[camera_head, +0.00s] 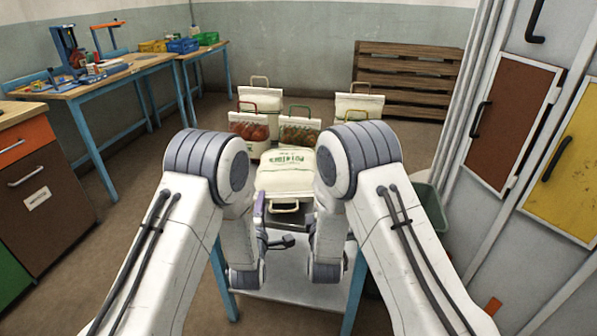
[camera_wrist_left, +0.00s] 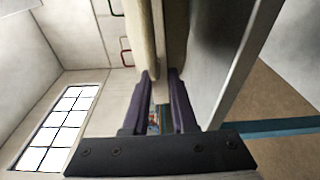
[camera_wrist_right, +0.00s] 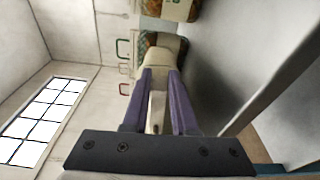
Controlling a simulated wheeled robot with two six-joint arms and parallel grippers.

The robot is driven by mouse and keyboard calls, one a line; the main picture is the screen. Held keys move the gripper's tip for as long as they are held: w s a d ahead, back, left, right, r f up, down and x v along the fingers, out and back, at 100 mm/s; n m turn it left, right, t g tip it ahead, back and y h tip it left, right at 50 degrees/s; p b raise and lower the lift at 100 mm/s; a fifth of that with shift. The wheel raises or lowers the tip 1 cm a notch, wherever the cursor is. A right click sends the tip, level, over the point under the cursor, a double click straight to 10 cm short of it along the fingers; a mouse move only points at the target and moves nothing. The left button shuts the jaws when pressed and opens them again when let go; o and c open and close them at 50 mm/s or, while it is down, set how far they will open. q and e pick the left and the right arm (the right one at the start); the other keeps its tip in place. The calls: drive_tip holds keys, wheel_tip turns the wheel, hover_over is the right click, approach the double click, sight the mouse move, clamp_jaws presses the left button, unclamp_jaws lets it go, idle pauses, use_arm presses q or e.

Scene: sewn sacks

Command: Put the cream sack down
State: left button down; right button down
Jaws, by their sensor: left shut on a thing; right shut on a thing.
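The cream sack (camera_head: 287,180), with green print on its top and a cream handle at its near end, lies flat between my two arms. My left gripper (camera_head: 259,208) is at its left side; in the left wrist view the purple fingers (camera_wrist_left: 160,98) are shut on the cream sack (camera_wrist_left: 143,40). A grey surface (camera_wrist_left: 215,55) lies close under it; I cannot tell whether they touch. My right gripper is hidden behind my right arm in the head view. In the right wrist view its fingers (camera_wrist_right: 160,98) are shut on cream cloth (camera_wrist_right: 155,108).
Several upright sacks with coloured handles stand just beyond, including a red-filled sack (camera_head: 248,127) and a green-handled sack (camera_head: 299,131). Workbenches (camera_head: 120,72) are left, lockers (camera_head: 520,110) right. A green bin (camera_head: 432,205) stands right.

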use_arm(q)
drive_tip(key=shift+d+r, duration=0.25)
drive_tip(key=shift+d, duration=0.05)
use_arm(e)
drive_tip(key=shift+a+r+y, duration=0.2)
drive_tip(key=shift+a+y, duration=0.1)
drive_tip(key=shift+a, duration=0.1)
